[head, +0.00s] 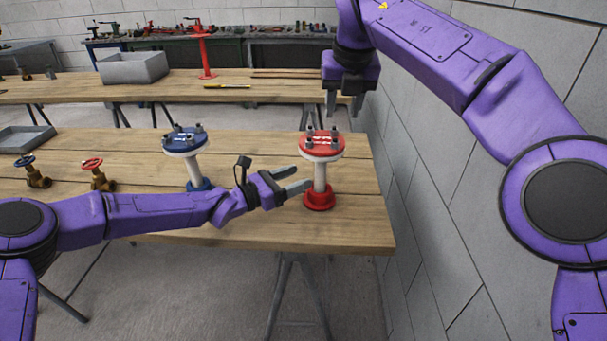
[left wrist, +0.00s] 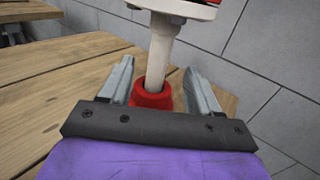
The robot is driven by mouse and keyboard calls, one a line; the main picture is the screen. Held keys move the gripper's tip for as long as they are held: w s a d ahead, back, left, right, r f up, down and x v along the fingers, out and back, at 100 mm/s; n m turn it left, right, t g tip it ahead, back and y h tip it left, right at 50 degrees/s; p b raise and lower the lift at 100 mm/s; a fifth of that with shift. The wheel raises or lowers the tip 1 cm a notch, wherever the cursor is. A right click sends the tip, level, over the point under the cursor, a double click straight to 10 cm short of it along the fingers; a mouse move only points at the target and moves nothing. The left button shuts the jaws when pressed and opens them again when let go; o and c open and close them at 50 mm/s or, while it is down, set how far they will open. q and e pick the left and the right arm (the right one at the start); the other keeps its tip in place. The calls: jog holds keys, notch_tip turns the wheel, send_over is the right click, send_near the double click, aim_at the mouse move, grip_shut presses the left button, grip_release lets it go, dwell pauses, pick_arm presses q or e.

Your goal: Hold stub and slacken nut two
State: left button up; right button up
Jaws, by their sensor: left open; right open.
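The red-topped stub (head: 321,174) stands upright on the wooden table near its right end. It has a red round base, a pale post and a red flange (head: 322,144) with several nuts and bolts on top. My left gripper (head: 305,178) is open beside the post at about mid-height. In the left wrist view the pale post (left wrist: 161,52) shows between and beyond the open fingers, with the red base (left wrist: 152,95) behind. My right gripper (head: 341,103) is open, pointing down above and slightly right of the red flange. Which nut is number two cannot be told.
A blue-flanged stub (head: 184,142) stands left of the red one. Two valves, one blue-wheeled (head: 33,172) and one red-wheeled (head: 97,174), and a grey tray (head: 26,138) lie further left. A block wall (head: 430,180) bounds the right side.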

aim_at(316, 171)
pick_arm(q)
jog(key=x, duration=0.8)
jog(key=shift+w+d, duration=0.1)
jog(key=shift+c, duration=0.3)
grip_shut()
